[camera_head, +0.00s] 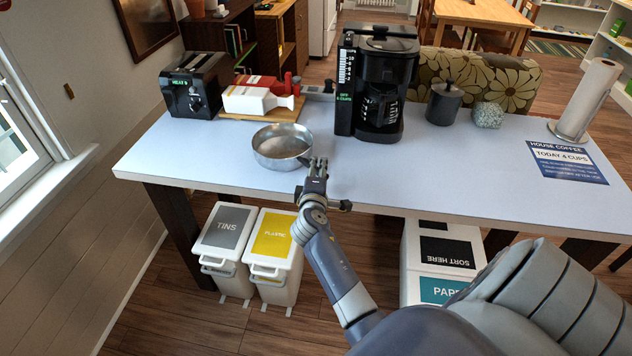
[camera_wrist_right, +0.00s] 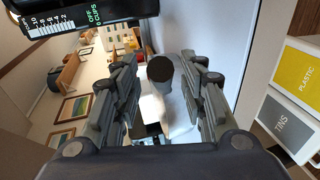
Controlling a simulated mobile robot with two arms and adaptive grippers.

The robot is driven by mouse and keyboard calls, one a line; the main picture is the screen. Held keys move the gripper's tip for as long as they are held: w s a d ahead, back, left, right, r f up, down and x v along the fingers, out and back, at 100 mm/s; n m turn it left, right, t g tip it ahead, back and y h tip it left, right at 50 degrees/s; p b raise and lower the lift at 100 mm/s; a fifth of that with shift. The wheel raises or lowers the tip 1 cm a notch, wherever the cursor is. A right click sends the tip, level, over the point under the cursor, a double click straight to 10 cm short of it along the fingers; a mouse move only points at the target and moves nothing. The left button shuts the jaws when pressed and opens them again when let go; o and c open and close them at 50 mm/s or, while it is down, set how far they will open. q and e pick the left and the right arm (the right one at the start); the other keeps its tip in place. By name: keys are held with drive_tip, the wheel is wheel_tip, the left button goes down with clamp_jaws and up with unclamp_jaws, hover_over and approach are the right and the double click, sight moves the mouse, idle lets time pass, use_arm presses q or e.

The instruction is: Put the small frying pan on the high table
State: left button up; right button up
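The small frying pan (camera_head: 282,147) is a round silver metal pan. It sits upright on the pale blue tabletop (camera_head: 210,158), left of the coffee maker. My right gripper (camera_head: 317,168) is at the right edge of the pan, low over the table. In the right wrist view the fingers of the right gripper (camera_wrist_right: 166,95) are apart, with a dark rounded end, seemingly the pan's handle (camera_wrist_right: 160,68), showing between them. Gaps show on both sides of it; I cannot tell any contact. My left gripper is not in view.
The coffee maker (camera_head: 378,85) stands close to the right of my gripper. A toaster (camera_head: 193,85) and a board (camera_head: 262,110) with red and white items are behind the pan. A dark canister (camera_head: 443,104) and paper towel roll (camera_head: 588,98) stand right. Bins (camera_head: 225,235) stand below.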

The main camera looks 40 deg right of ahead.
drive_tip(key=shift+b+v, duration=0.8)
drive_tip(key=shift+v, duration=4.7)
drive_tip(key=s+a+f+g+y, duration=0.1)
drive_tip(key=s+a+f+y, duration=0.2)
drive_tip(key=f, duration=0.8)
drive_tip(key=s+a+f+g+y, duration=0.1)
drive_tip(key=a+f+y, duration=0.1)
drive_tip(key=a+f, duration=0.65)
drive_tip(key=s+a+f+g+y, duration=0.1)
drive_tip(key=s+f+y, duration=0.2)
drive_tip(key=f, duration=1)
drive_tip(key=s+a+f+m+g+y, duration=0.2)
drive_tip(key=s+a+f+m+g, duration=0.15)
drive_tip(key=s+f, duration=1.3)
drive_tip(key=s+f+m+g, duration=0.1)
drive_tip(key=s+f, duration=0.1)
drive_tip(key=s, duration=0.8)
drive_tip(key=s+d+f+m+g, duration=0.1)
drive_tip(key=s+f+g, duration=0.1)
drive_tip(key=s, duration=0.7)
drive_tip(key=shift+s+d+f+m+y, duration=0.2)
drive_tip(key=shift+s+f+m+y, duration=0.15)
drive_tip(key=shift+f, duration=0.1)
drive_tip(key=shift+g, duration=0.25)
